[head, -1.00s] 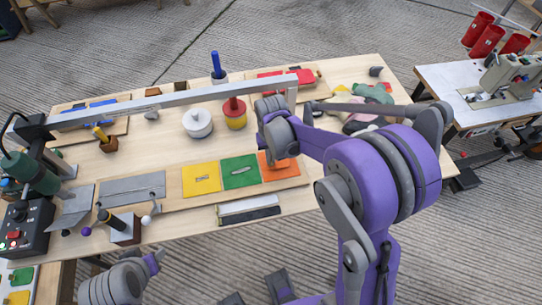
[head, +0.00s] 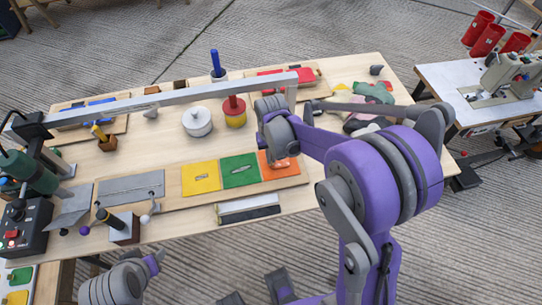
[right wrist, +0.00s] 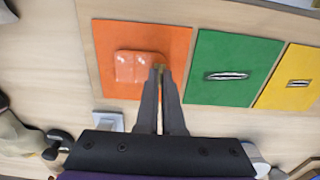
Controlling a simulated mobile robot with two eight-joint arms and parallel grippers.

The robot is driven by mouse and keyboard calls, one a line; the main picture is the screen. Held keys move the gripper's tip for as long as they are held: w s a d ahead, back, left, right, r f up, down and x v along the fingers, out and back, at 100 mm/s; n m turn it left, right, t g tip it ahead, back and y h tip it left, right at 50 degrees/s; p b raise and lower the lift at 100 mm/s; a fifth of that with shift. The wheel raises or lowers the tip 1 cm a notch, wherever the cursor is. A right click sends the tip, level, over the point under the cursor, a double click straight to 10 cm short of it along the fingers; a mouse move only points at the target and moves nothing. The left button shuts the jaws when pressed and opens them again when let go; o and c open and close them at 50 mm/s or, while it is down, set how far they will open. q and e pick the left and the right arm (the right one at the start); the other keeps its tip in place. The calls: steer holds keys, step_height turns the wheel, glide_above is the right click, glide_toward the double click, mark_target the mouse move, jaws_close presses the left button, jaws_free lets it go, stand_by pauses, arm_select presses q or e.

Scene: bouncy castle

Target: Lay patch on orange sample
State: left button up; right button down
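The orange sample (head: 268,170) is the right-hand square on a wooden board and fills the upper middle of the right wrist view (right wrist: 110,38). A glossy, lighter orange patch (right wrist: 136,67) is over the sample's lower middle; it also shows in the head view (head: 281,164). My right gripper (right wrist: 160,69) points at the patch's right end, with its narrow fingers close together on that edge. I cannot tell whether the patch lies fully flat on the sample. The sample's slit is not seen. My left gripper is not in view; only part of my left arm shows at lower left.
A green sample (head: 239,171) and a yellow sample (head: 200,178), each with a slit, lie left of the orange one. A grey metal bar (head: 170,101) crosses above the table. A white pot (head: 197,122) and red-yellow pot (head: 235,113) stand behind.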

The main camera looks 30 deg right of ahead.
steer(key=shift+f, duration=0.1)
stand_by(0.5)
steer(key=shift+c, duration=1.6)
jaws_free()
steer(key=shift+r+p, duration=2.2)
steer(key=shift+r, duration=1.9)
